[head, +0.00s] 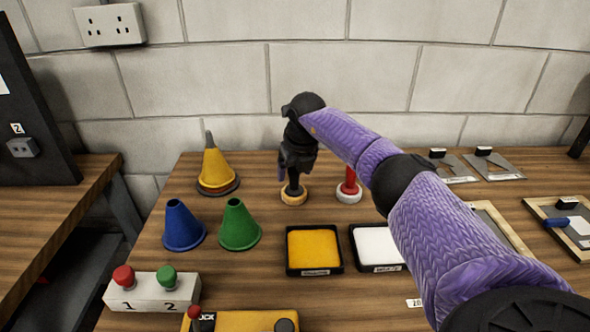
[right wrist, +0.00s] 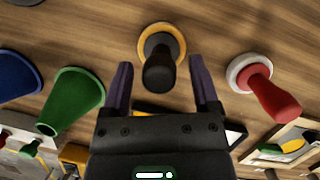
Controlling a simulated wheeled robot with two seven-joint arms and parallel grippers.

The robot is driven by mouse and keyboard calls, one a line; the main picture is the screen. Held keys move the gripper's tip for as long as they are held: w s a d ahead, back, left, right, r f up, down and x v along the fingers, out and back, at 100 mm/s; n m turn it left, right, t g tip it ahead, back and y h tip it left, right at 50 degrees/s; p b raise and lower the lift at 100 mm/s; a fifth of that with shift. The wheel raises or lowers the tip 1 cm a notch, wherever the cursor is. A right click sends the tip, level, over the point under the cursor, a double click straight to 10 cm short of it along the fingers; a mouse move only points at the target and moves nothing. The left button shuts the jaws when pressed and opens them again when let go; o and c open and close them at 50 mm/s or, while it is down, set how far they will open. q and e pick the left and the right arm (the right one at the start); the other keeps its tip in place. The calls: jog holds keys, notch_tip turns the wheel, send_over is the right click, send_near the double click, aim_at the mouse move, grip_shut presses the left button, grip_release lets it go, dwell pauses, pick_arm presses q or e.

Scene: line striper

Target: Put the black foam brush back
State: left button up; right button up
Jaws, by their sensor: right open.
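The black foam brush (right wrist: 160,70) has a black handle and stands on a round yellow base (right wrist: 176,38) on the wooden table. In the head view the yellow base (head: 293,195) shows below my right gripper (head: 297,165), and the gripper hides most of the handle. My right gripper (right wrist: 162,85) is open, with the brush handle in front of the gap between its fingers in the right wrist view. I cannot tell if the fingers touch it. My left gripper is not in view.
A red-handled brush (right wrist: 270,95) on a white base stands close to the right. Yellow (head: 314,232) and white (head: 375,240) pads lie in front. Blue (head: 182,228), green (head: 238,226) and yellow (head: 214,170) cones stand left. A two-button box (head: 150,293) sits front left.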

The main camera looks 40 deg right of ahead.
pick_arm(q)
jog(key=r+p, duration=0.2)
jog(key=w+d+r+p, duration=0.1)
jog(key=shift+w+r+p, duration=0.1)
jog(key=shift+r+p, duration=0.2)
pick_arm(e)
jog(key=v, duration=1.2)
jog(key=shift+s, duration=0.1)
